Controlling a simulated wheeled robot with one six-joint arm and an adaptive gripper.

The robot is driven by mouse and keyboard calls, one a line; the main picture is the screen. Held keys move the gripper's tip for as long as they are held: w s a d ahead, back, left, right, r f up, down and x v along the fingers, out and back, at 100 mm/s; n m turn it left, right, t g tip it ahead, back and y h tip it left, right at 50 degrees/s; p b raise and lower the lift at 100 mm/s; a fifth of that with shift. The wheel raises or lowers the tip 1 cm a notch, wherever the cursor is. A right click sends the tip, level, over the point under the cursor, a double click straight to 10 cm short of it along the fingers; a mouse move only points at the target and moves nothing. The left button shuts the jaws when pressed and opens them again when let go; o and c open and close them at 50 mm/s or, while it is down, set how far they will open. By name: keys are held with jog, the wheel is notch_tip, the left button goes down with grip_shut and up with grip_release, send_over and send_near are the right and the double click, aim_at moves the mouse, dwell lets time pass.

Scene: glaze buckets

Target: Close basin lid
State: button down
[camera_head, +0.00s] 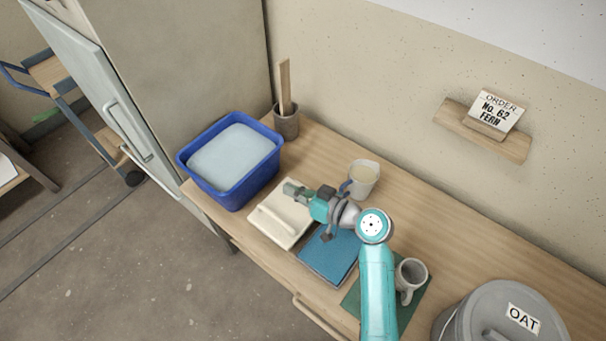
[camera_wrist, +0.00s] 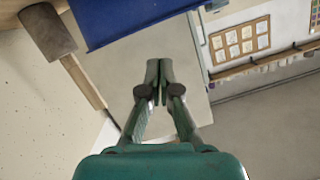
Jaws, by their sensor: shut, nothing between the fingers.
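A blue basin (camera_head: 232,188) stands at the left end of the wooden table, open at the top, with a pale blue-white surface (camera_head: 232,150) inside. Part of its blue side shows at the top of the wrist view (camera_wrist: 130,18). A cream square panel with a raised bar handle (camera_head: 278,226), which looks like a lid, lies on the table just right of the basin. My gripper (camera_head: 290,188) is over the far edge of this panel, right of the basin; its height is hard to tell. In the wrist view its fingers (camera_wrist: 159,68) are together and empty.
A cream-filled jug (camera_head: 362,178) is beyond my arm. A blue book-like slab (camera_head: 330,254), a mug (camera_head: 409,276) and a grey OAT bucket (camera_head: 500,312) are to the right. A tall cabinet (camera_head: 185,60) stands behind left.

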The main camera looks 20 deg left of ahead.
aim_at(279, 220)
jog(key=s+f+n, duration=0.1)
jog(key=s+a+f+n+t, duration=0.1)
jog(key=s+f, duration=0.1)
jog(key=s+f+n, duration=0.1)
jog(key=f, duration=0.1)
jog(key=shift+s+a+f+n, duration=0.1)
jog(key=shift+s+a+n, duration=0.2)
jog(key=shift+a+n, duration=0.1)
jog(key=shift+s+a+f, duration=0.1)
jog(key=shift+s+f, duration=0.15)
jog(key=shift+f, duration=0.2)
jog(key=shift+s+a+f, duration=0.1)
jog(key=shift+s+f, duration=0.1)
jog(key=shift+f, duration=0.25)
jog(key=shift+d+f+h, duration=0.1)
jog(key=shift+f+h, duration=0.05)
jog(key=shift+h, duration=0.15)
